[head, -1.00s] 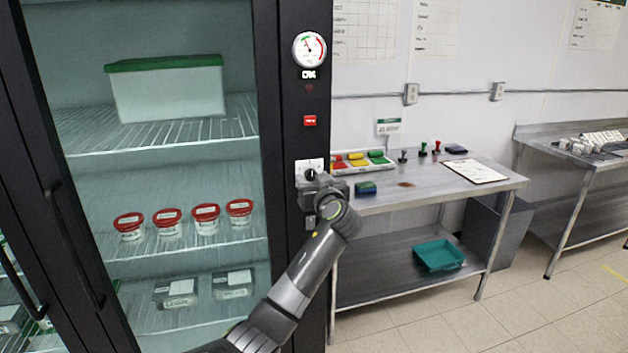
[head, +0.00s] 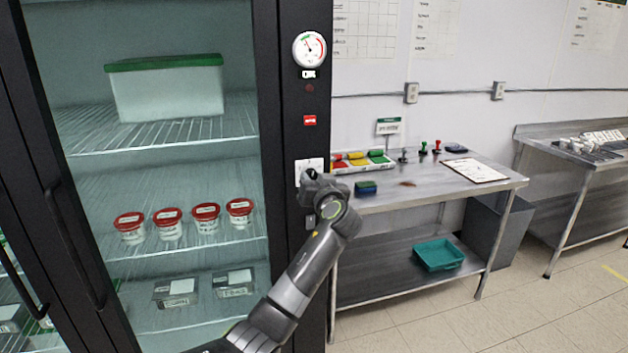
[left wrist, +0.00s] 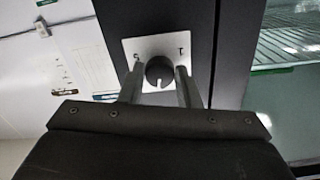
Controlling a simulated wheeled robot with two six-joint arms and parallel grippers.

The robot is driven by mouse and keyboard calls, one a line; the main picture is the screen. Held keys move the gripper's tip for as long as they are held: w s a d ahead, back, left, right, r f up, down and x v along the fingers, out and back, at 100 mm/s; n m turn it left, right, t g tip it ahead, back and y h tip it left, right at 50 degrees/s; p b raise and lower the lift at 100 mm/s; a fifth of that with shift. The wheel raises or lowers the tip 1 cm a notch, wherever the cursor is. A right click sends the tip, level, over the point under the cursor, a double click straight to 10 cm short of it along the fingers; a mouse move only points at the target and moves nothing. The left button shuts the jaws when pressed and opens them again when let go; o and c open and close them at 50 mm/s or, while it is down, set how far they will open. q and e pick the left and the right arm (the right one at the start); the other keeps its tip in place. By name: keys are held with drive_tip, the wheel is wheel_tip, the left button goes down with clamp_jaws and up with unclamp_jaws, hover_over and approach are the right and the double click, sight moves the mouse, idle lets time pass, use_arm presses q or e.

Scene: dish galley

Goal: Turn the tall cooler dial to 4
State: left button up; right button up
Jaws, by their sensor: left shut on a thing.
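The tall cooler's dial is a dark round knob (left wrist: 159,70) on a white square plate (left wrist: 130,47) on the black door frame; the plate also shows in the head view (head: 301,166). My left gripper (left wrist: 160,86) is shut on the knob, one finger on each side. In the left wrist view, which looks upside down, the knob's white mark points down the picture, away from the digits 1 and 5 at the plate's upper corners. The other digits are hidden behind the fingers. My right gripper is not in view.
A round gauge (head: 309,49) and a red label (head: 309,120) sit above the dial. The cooler's glass door (head: 160,180) is shut. A steel table (head: 420,190) with stamps, coloured pads and a clipboard (head: 474,170) stands to the right.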

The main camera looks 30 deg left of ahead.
use_arm(q)
drive_tip(key=m+p, duration=0.1)
drive_tip(key=m, duration=0.3)
drive_tip(key=shift+m, duration=0.3)
drive_tip(key=shift+m+p, duration=1.05)
drive_tip(key=shift+m, duration=1.25)
drive_tip(key=o, duration=1)
drive_tip(key=shift+c, duration=0.2)
drive_tip(key=shift+s+d, duration=0.1)
drive_tip(key=b+v, duration=0.5)
drive_tip(key=v, duration=1.2)
